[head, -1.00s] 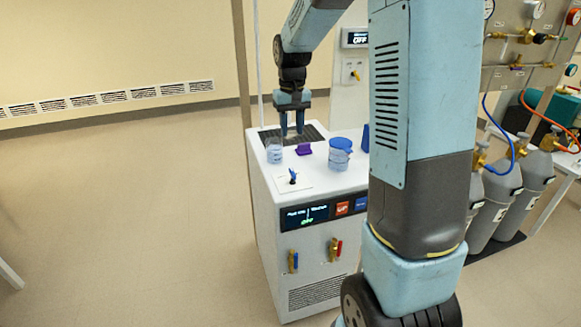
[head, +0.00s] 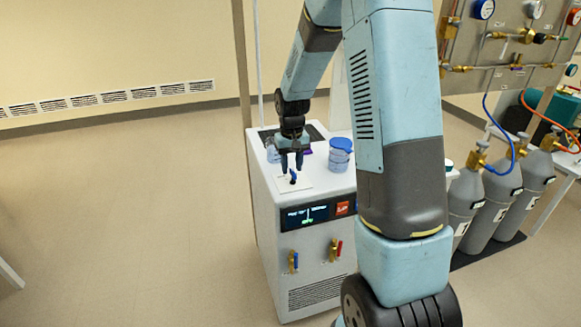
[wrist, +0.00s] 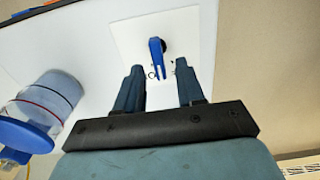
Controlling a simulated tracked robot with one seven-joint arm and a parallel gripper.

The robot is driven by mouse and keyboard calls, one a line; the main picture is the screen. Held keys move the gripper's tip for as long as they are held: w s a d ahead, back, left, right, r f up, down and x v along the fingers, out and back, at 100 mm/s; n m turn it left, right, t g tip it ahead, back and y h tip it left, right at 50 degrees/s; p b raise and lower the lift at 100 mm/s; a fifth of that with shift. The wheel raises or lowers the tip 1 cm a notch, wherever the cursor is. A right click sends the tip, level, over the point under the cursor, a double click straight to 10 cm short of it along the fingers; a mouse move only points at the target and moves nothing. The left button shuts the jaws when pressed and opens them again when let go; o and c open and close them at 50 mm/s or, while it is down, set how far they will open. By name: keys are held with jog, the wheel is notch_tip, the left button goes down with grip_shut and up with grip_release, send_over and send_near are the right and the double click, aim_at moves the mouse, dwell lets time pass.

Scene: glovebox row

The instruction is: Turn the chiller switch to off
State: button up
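The white chiller (head: 268,187) stands mid-picture in the head view. A blue switch handle (head: 293,178) sits on a pale square plate (head: 308,184) on its top, near the front. My gripper (head: 291,166) hangs just above and behind the handle, fingers pointing down. In the wrist view my gripper (wrist: 159,72) is open and empty. The blue handle (wrist: 157,56) shows between and just beyond the fingertips, on its white plate (wrist: 132,36) with small marks I cannot read. I cannot tell whether the fingers touch it. The chiller's front display (head: 305,216) has small blurred green text.
A blue-lidded jar (head: 340,155) stands on the chiller top to the right of the gripper; it also shows at left in the wrist view (wrist: 52,98). A clear beaker (head: 272,153) stands behind the gripper. Grey gas cylinders (head: 498,205) stand to the right.

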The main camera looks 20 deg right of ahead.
jog(key=shift+f, duration=0.35)
grip_shut()
